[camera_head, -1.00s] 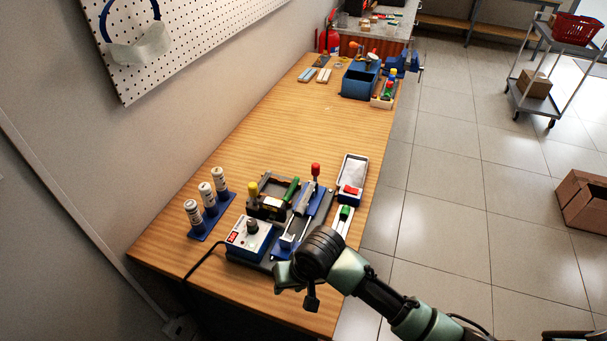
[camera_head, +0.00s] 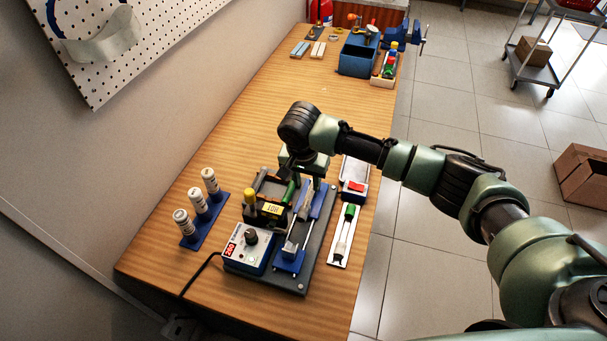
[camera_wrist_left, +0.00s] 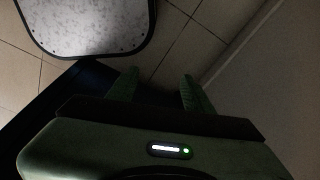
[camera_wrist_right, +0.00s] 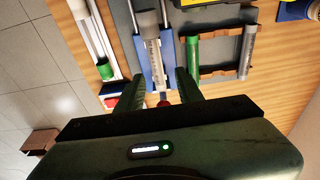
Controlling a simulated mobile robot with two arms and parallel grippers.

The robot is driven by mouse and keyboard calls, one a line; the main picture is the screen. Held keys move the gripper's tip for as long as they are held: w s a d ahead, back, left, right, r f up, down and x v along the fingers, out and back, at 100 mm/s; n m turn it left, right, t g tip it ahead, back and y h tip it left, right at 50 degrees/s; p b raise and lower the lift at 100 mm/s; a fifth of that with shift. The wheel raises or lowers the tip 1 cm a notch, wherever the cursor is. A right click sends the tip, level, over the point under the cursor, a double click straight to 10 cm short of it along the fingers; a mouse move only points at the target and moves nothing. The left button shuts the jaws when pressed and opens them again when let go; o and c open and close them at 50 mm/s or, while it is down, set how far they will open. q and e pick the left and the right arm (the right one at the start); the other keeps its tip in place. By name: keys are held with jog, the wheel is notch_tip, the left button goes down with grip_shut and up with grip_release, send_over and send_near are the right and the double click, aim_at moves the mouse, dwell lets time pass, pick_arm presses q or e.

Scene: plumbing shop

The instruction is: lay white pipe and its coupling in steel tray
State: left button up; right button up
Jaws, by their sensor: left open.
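A pale pipe (camera_wrist_right: 150,48) with print on it lies in the blue clamp fixture (camera_head: 290,261) of the bench machine; I cannot tell its coupling apart from it. My right gripper (camera_wrist_right: 160,78) is open over this fixture, with a blue part of it showing between the fingers; I see no grip on the pipe. In the head view the right gripper (camera_head: 304,178) hangs at the fixture's far end. A shallow light tray (camera_head: 351,169), perhaps the steel one, is partly hidden by my right arm. My left gripper (camera_wrist_left: 160,85) is open and empty, outside the head view.
White bottles (camera_head: 197,199) stand left. The bench middle (camera_head: 290,90) is clear.

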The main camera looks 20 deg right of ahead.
aim_at(309, 196)
jog(key=shift+s+f+b, duration=0.1)
jog(key=shift+s+b, duration=0.4)
jog(key=shift+s, duration=0.45)
pick_arm(q)
jog(key=s+f+g+b, duration=0.1)
jog(key=s+f, duration=0.2)
jog(key=s, duration=0.6)
pick_arm(e)
jog(key=shift+w+f, duration=0.25)
jog(key=shift+f, duration=0.45)
jog(key=f+b, duration=0.1)
jog(key=w+f+b, duration=0.1)
jog(key=b, duration=0.1)
jog(key=shift+d+f, duration=0.15)
jog(key=shift+d, duration=0.05)
jog(key=shift+f+b, duration=0.2)
jog(key=shift+b, duration=0.2)
jog(key=shift+w+d+f+b, duration=0.1)
jog(key=shift+f+b, duration=0.65)
jog(key=shift+b, duration=0.15)
jog(key=shift+f, duration=0.1)
pick_arm(q)
jog(key=w+f, duration=0.3)
jog(key=f, duration=0.2)
jog(key=shift+w+f, duration=0.2)
jog(key=shift+w, duration=0.1)
jog(key=shift+w+a, duration=0.1)
jog(key=shift+w, duration=0.1)
